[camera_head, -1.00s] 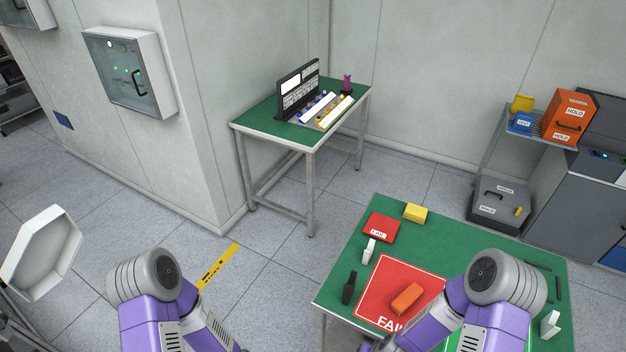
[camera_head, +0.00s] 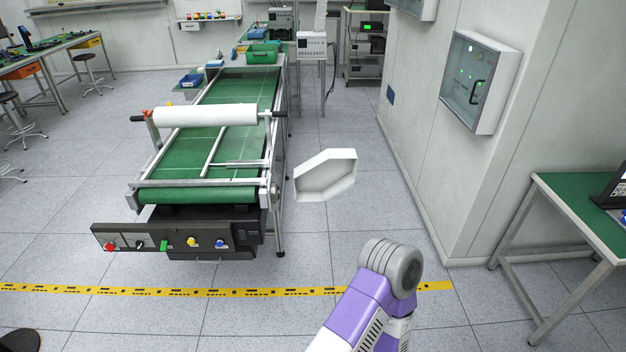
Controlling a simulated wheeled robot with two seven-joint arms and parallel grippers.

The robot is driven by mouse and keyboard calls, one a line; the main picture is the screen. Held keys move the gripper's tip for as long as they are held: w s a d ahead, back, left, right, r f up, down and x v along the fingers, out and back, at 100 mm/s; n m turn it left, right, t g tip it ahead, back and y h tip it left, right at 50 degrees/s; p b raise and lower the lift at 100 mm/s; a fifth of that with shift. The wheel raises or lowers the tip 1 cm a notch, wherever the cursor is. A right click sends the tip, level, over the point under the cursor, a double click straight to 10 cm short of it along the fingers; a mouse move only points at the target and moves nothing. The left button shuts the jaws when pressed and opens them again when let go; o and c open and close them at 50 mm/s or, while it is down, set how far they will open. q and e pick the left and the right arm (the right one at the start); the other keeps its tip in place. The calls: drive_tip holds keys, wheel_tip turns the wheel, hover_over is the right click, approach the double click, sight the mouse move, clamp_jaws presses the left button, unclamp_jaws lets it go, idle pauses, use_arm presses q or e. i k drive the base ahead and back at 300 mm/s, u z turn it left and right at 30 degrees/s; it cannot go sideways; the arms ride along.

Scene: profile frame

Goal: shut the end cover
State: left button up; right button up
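A white, shallow hexagonal cover (camera_head: 326,175) stands out beside the right side of the conveyor, near its front end, with its hollow side facing me. It looks swung away from the conveyor frame; its hinge is too small to make out. The conveyor (camera_head: 225,195) has a green belt, a white roll (camera_head: 205,115) across it and a dark control panel (camera_head: 178,242) at its front. Neither of my grippers is in view.
A yellow-black floor stripe (camera_head: 190,291) runs in front of the conveyor. Clear tiles lie between the conveyor and the wall corner. A wall cabinet (camera_head: 480,82) and a green-topped table (camera_head: 580,215) are at right. A stool (camera_head: 88,75) stands at back left.

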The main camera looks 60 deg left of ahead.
sight(331, 171)
drive_tip(key=u, duration=1.35)
drive_tip(key=i, duration=0.75)
drive_tip(key=z, duration=0.4)
drive_tip(key=i, duration=1.7)
drive_tip(key=u, duration=2.1)
